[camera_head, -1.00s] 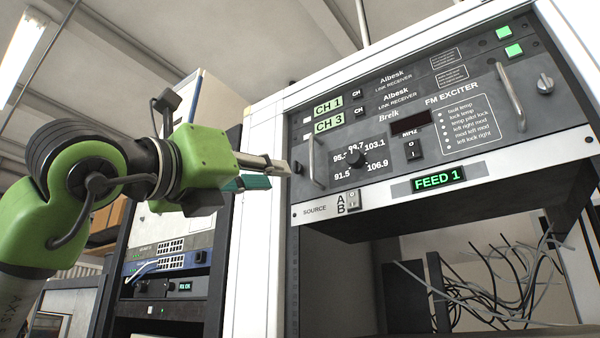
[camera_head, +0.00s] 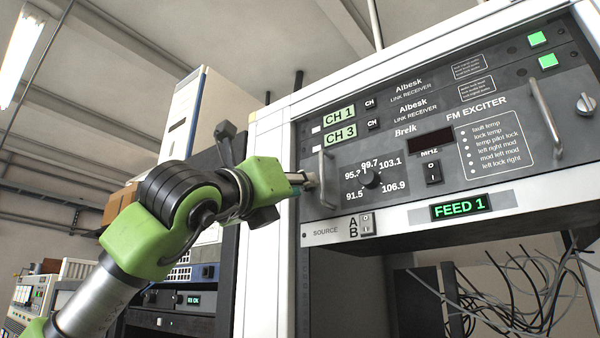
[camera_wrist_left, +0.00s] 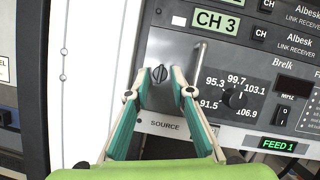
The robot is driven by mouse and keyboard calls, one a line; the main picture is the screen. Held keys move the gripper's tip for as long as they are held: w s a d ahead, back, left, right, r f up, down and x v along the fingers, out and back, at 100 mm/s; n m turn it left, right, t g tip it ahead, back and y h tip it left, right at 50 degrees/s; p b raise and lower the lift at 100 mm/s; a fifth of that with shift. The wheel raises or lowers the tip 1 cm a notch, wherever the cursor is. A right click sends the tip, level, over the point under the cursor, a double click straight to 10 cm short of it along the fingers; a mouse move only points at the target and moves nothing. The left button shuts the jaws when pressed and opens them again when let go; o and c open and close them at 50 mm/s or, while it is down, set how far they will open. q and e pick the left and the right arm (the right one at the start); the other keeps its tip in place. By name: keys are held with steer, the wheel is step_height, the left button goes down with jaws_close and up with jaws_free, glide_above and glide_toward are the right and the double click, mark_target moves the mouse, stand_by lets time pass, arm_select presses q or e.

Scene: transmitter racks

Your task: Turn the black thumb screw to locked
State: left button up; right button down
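The black thumb screw (camera_wrist_left: 160,73) shows in the left wrist view as a small dark round head with a raised bar standing nearly upright. It sits on the grey FM exciter panel (camera_head: 480,135), left of the panel's left handle (camera_wrist_left: 197,70). My left gripper (camera_wrist_left: 161,76) is open, its two fingertips on either side of the screw head. A narrow gap seems to show on each side; I cannot tell whether either tip touches. In the head view my left gripper (camera_head: 308,181) reaches the panel's left edge and hides the screw. My right gripper is not in view.
The left handle (camera_head: 327,180) stands out from the panel close to my fingertips. Right of it are the frequency knob (camera_head: 371,180), the power switch (camera_head: 433,173) and the source A/B switch (camera_head: 367,224). The white rack post (camera_head: 264,250) is on the left. Loose cables hang below.

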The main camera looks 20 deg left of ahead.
arm_select(q)
steer(key=shift+w+d+r, duration=0.1)
steer(key=shift+w, duration=0.25)
jaws_close()
